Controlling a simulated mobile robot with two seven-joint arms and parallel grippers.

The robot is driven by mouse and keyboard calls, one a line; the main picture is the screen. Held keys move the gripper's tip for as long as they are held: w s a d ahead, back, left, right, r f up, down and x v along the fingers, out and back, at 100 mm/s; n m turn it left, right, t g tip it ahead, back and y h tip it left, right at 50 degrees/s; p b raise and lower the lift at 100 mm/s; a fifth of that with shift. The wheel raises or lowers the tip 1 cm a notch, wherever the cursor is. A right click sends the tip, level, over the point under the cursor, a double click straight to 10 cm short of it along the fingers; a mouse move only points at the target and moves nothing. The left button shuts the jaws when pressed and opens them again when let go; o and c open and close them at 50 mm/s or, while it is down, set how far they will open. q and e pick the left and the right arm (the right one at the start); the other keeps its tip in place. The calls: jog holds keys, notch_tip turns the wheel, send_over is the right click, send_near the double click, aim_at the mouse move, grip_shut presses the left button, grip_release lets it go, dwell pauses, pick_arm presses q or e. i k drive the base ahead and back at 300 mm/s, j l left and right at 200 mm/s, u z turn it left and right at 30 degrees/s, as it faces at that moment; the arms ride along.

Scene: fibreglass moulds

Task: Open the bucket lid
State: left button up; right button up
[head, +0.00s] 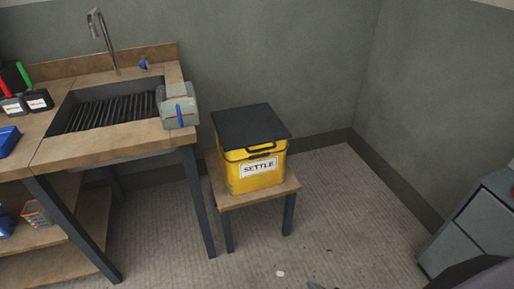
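A yellow bucket (256,179) with a white label reading "SETTLE" stands upright on a small wooden stool (270,196). Its flat black lid (250,124) lies over the top and looks shut. A dark handle (262,149) shows on the front, just below the lid's edge. Neither of my grippers can be made out in the head view.
Left of the stool is a wooden workbench (110,146) with a sink (110,108), a tap (100,35) and a grey-green box (181,107) at its corner. Grey drawers (480,235) stand at the right edge. The floor right of the stool is mostly clear.

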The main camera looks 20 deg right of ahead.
aim_at(237, 127)
jog(key=i+l, duration=0.1)
jog(key=l, duration=0.3)
jog(key=i+l, duration=0.1)
jog(key=l, duration=0.3)
jog(key=i+l, duration=0.1)
jog(key=l, duration=0.3)
jog(key=i+l, duration=0.15)
jog(key=l, duration=0.25)
jog(key=i+l, duration=0.1)
jog(key=l, duration=0.3)
jog(key=i+l, duration=0.1)
jog(key=l, duration=0.35)
jog(key=u, duration=0.05)
